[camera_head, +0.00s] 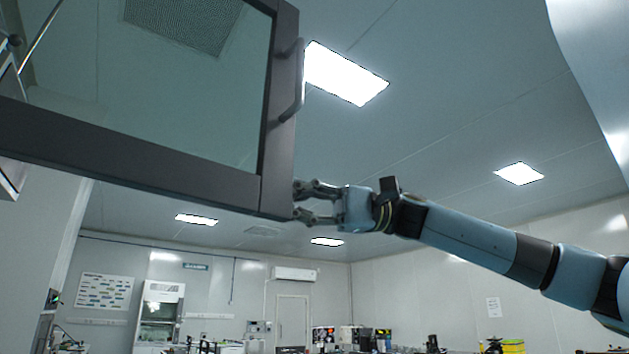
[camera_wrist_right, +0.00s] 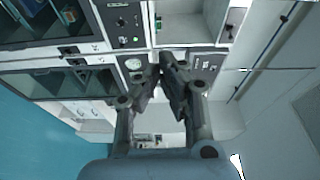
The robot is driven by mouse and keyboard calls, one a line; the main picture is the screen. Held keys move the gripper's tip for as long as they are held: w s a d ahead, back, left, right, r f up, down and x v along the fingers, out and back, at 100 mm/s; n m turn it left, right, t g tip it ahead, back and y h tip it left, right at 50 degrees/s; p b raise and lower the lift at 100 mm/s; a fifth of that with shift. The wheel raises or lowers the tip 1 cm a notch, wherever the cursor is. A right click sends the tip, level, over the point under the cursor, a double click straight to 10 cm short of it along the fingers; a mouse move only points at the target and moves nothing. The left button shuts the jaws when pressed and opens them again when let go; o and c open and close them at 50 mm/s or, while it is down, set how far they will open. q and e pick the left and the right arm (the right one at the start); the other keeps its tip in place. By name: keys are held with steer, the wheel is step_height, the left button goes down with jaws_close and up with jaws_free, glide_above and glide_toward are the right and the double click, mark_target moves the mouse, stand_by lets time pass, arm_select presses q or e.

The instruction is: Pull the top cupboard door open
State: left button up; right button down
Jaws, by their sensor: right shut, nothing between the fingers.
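The top cupboard door (camera_head: 190,172), a glass pane in a dark frame, fills the upper left of the head view. It stands swung out, with ceiling behind its glass. My left gripper is not in view.
In the right wrist view, cabinets with dark-framed glass fronts (camera_wrist_right: 70,84) and a panel with a gauge (camera_wrist_right: 134,64) lie beyond the fingers. A lab bench with equipment (camera_head: 350,338) is far off in the head view. The space right of the door is open around my arm.

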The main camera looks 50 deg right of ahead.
mark_target(283, 188)
arm_select(q)
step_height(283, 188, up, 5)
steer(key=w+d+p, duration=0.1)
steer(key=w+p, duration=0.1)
steer(key=p, duration=0.2)
arm_select(e)
steer(key=a+b, duration=0.1)
steer(key=b, duration=0.1)
steer(key=s+a+b, duration=0.1)
steer(key=b, duration=0.1)
steer(key=a+b, duration=0.2)
steer(key=shift+s+f, duration=0.2)
steer(key=shift+s, duration=0.2)
steer(key=shift+s+r+b, duration=0.2)
steer(key=shift+s+b, duration=0.15)
steer(key=shift+b, duration=0.3)
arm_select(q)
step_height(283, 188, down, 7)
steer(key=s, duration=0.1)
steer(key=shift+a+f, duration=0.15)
arm_select(e)
steer(key=shift+r, duration=0.1)
steer(key=shift+s+a, duration=0.1)
